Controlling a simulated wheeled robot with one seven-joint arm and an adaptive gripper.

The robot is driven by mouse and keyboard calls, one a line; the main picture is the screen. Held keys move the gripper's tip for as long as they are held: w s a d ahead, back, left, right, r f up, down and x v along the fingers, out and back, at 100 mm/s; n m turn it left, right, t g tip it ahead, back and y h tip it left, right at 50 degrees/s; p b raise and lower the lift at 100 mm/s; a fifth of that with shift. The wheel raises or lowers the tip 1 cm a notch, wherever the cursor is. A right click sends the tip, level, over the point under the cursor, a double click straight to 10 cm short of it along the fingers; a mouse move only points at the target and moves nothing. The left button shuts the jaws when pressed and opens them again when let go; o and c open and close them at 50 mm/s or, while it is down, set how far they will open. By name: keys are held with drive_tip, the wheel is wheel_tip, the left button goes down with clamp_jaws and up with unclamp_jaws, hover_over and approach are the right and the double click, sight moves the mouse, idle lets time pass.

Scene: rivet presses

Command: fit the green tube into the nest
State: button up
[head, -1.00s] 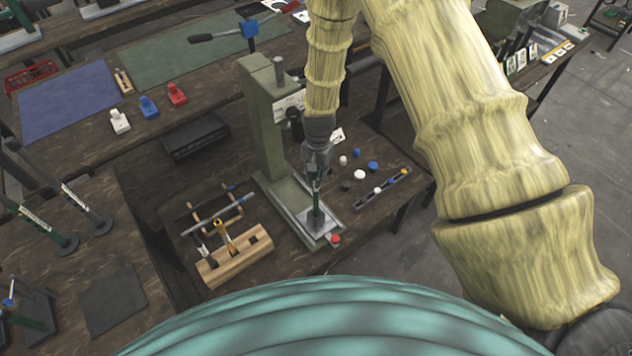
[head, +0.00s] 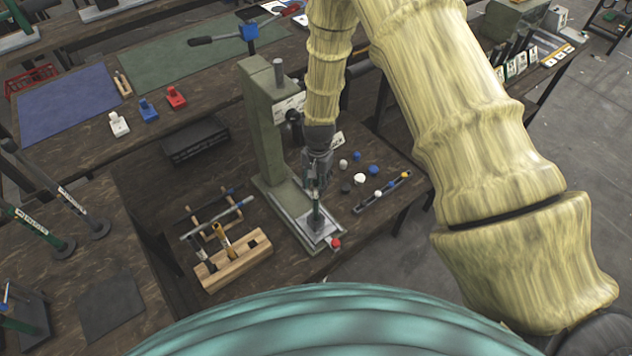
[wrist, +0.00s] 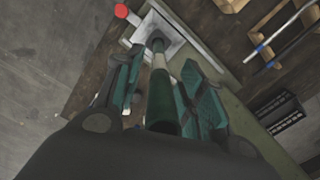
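The green tube (head: 315,214) stands roughly upright over the pale base plate of the green press (head: 265,130). In the wrist view the tube (wrist: 162,105) runs away from me, with a light band near its far end. That end meets a small dark round nest (wrist: 157,42) on the plate; how deep it sits, I cannot tell. My gripper (head: 317,185) is around the tube from above. In the wrist view its two fingers (wrist: 160,75) stand apart on either side, with gaps visible between them and the tube.
A red knob (head: 335,243) sits at the plate's front corner. A wooden block rack (head: 236,266) with tools stands left of the press. Several caps and a narrow tray (head: 383,192) lie to the right. The press column rises close behind my gripper.

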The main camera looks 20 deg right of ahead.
drive_tip(key=shift+w+d+r+b, duration=0.1)
drive_tip(key=shift+r+b, duration=0.6)
drive_tip(key=shift+r, duration=1.25)
drive_tip(key=shift+w+d+r+b, duration=0.1)
drive_tip(key=shift+r+b, duration=0.55)
drive_tip(key=shift+r, duration=1.3)
